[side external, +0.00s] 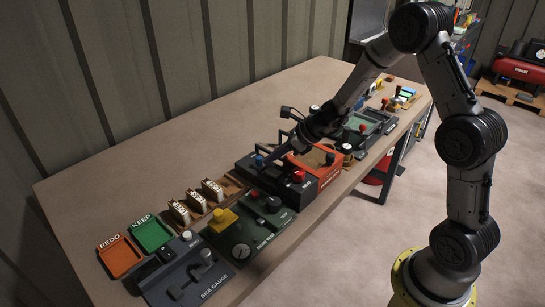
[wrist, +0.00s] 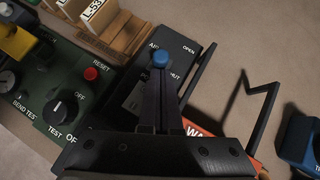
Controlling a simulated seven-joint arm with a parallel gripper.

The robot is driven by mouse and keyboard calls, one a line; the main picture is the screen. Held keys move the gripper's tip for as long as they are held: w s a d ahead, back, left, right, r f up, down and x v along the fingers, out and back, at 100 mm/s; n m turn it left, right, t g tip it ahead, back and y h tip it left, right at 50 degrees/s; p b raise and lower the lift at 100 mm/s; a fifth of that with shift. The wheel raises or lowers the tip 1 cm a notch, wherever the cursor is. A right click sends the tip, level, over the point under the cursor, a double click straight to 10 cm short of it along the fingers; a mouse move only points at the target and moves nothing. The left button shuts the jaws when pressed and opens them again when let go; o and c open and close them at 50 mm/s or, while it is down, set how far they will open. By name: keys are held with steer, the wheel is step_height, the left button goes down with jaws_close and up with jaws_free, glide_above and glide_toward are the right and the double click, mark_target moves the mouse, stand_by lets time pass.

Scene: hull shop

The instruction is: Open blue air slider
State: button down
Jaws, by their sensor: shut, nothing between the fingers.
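The blue air slider knob (wrist: 160,59) stands on a black box (wrist: 198,60) with white lettering, in the upper middle of the wrist view. The word OPEN is to its upper right and a partly covered SHUT is just below right. My gripper (wrist: 160,78) is shut and empty, its fingertips right at the near side of the knob. I cannot tell whether they touch. The fingers hide much of the box top. In the side view the blue knob (side external: 260,161) is at the box's left, with my gripper (side external: 270,158) coming down from the right.
A red button (side external: 298,175) is on the same box, and an orange unit (side external: 311,160) stands to its right. The green test panel (wrist: 75,85), with a red reset button (wrist: 91,74) and black dial (wrist: 65,103), lies to the left. A black handle frame (wrist: 200,82) rises beside the box.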

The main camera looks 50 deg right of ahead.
steer(key=shift+w, duration=0.1)
steer(key=shift+w, duration=1.9)
steer(key=shift+r, duration=0.1)
steer(key=v, duration=1)
steer(key=shift+s+d, duration=0.1)
